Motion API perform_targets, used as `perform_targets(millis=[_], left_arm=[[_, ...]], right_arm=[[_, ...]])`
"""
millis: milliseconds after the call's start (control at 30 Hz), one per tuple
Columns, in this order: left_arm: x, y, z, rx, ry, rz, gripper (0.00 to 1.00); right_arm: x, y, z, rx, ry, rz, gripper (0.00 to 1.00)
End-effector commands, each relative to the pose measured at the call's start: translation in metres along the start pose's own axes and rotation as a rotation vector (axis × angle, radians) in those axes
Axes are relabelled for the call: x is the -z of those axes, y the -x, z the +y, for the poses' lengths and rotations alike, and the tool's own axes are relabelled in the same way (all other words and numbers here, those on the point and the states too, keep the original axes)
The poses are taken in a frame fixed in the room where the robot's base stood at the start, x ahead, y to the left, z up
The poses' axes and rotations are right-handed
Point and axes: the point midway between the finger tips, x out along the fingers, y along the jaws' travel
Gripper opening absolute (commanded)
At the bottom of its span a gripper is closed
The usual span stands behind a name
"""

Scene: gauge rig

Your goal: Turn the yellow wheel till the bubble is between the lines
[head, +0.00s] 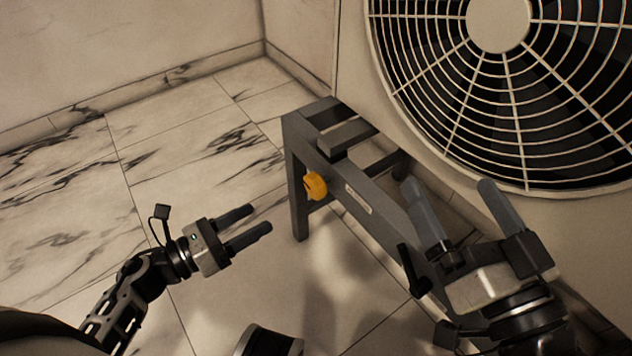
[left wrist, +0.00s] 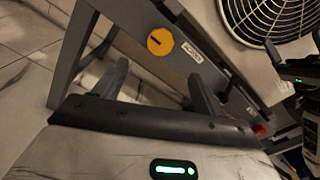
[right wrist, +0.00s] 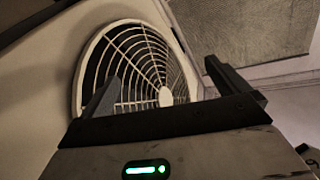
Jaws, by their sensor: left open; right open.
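The yellow wheel (head: 315,186) sits on the front side of a grey metal frame (head: 298,200). In the left wrist view the yellow wheel (left wrist: 160,41) shows a dark slot and lies ahead of my fingers. A small pale label plate (head: 358,198) is right of the wheel; its bubble and lines are too small to make out. My left gripper (head: 262,220) is open and empty, left of and below the wheel, apart from it. My right gripper (head: 462,200) is open and empty, over the right part of the frame. In the right wrist view its fingers (right wrist: 165,88) point toward the fan.
A large round fan grille (head: 500,100) fills the wall at upper right, close to my right gripper. The marble floor (head: 190,180) left of the frame is clear. A small red part (left wrist: 260,130) shows in the left wrist view.

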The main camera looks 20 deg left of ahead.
Motion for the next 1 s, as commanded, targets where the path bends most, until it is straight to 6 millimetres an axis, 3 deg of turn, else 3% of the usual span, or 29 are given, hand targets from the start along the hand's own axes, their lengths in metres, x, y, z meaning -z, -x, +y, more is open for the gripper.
perform_targets(millis=[400,600,800,1000], left_arm=[[-0.001,-0.091,0.0,0.002,0.001,-0.006,0.7],[-0.001,-0.124,0.0,0.0,0.004,-0.004,0.7],[-0.001,-0.14,0.0,-0.001,0.005,-0.002,0.7],[-0.001,-0.142,0.0,-0.002,0.005,-0.002,0.7]], right_arm=[[0.021,-0.006,-0.001,0.036,0.144,0.132,1.0],[0.029,-0.007,-0.002,0.048,0.196,0.184,1.0],[0.035,-0.008,-0.004,0.056,0.225,0.218,1.0],[0.035,-0.007,-0.006,0.064,0.234,0.217,1.0]])
